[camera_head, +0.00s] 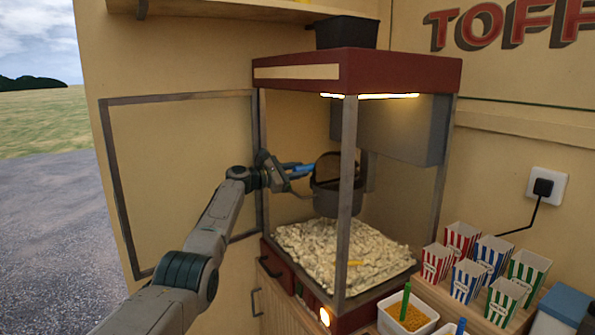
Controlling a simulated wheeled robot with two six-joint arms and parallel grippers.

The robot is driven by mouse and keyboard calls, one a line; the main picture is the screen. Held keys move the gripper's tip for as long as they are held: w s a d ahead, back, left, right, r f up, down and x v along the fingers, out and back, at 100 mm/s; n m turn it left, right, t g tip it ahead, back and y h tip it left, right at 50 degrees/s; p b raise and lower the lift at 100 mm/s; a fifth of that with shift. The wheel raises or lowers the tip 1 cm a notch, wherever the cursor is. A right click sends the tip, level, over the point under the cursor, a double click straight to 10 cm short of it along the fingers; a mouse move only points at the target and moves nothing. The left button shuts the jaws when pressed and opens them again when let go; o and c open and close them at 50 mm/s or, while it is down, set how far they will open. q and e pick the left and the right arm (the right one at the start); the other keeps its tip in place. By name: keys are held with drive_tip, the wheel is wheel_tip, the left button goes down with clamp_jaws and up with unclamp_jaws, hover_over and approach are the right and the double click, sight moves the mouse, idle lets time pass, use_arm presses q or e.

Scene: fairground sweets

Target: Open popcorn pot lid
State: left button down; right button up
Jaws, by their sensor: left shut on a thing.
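The popcorn pot (326,200) is a dark grey pot hanging inside the glass popcorn machine, above the popcorn. Its lid (327,167) is a dark brownish disc, tilted up from the pot's rim. My left gripper (306,169), with blue fingers, reaches in through the machine's open side from the left. Its fingers are shut at the lid's left edge; the exact grip point is too small to see clearly. My right gripper is not in view.
The machine's framed door (107,150) is swung open to the left. A metal corner post (346,200) stands just in front of the pot. Popcorn (345,255) covers the machine's floor. Several striped boxes (468,280) and a white tub (407,325) stand at the right.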

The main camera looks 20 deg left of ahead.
use_arm(q)
drive_tip(key=shift+f, duration=0.1)
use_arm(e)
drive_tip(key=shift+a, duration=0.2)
use_arm(q)
drive_tip(key=c, duration=1.2)
unclamp_jaws()
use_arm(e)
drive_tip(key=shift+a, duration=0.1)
use_arm(q)
drive_tip(key=shift+o, duration=0.2)
drive_tip(key=shift+a, duration=0.1)
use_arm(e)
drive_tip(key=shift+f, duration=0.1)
use_arm(q)
drive_tip(key=b+v, duration=0.4)
drive_tip(key=v, duration=0.6)
drive_tip(key=shift+s+a, duration=0.25)
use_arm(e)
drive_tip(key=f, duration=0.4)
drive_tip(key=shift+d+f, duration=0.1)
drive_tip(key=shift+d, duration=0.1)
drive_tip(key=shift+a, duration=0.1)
